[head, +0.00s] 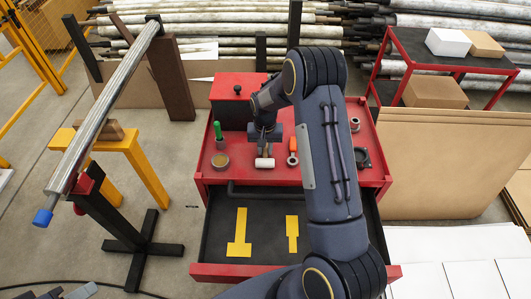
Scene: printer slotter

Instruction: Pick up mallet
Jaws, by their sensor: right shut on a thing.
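The mallet (264,162) lies on the red tool cart's top, near its front edge. Its white head shows just below my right gripper (265,142); its handle is mostly hidden. My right gripper points down over the mallet and is shut on it. The mallet looks at or very near the cart top; I cannot tell whether it is lifted. Grey parts at the bottom left edge may be my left gripper (68,292), but they are cut off and its jaws cannot be made out.
The cart's open drawer (266,249) has yellow tool-shaped marks. A green-handled tool (218,133), a round tin (220,161) and an orange tool (293,152) stand near the mallet. A roller (105,105) on stands is left; cardboard sheets (447,160) are right.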

